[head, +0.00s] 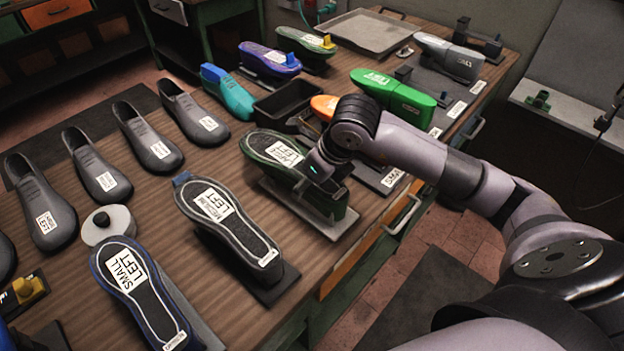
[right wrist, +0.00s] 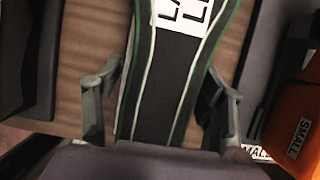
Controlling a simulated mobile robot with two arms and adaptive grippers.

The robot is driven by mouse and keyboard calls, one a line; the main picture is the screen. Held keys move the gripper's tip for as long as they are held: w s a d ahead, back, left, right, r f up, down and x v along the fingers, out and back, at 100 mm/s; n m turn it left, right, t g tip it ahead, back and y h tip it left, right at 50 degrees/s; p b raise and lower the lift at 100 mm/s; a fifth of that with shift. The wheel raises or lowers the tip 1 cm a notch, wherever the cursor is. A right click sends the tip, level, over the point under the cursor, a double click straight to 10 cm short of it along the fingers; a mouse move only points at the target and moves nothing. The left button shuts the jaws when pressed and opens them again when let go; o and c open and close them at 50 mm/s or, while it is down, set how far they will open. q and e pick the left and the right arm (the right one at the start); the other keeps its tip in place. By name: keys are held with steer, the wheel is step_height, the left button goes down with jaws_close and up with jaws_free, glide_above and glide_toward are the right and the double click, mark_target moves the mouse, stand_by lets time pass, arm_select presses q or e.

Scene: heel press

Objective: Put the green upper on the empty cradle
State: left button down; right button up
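The green-edged dark upper (head: 278,150) lies sole up, with a white label, above a grey cradle (head: 322,229) at the middle of the table. Its toe end points toward the table's front edge. In the right wrist view the upper (right wrist: 172,90) runs between the two fingers of my right gripper (right wrist: 165,78), which sit close along both its sides. I cannot tell whether they press on it. In the head view the right gripper (head: 320,175) is over the upper's right side, and my forearm covers part of the area behind. My left gripper is not in view.
A black upper (head: 228,222) and a blue-edged upper (head: 145,290) stand left of it on supports. Several grey shoes (head: 150,138) line the left. An orange piece (head: 323,106), green form (head: 392,95), black bin (head: 285,102) and metal tray (head: 365,33) are behind.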

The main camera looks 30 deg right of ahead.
steer(key=shift+o, duration=0.7)
steer(key=v, duration=1.2)
steer(key=shift+d, duration=0.1)
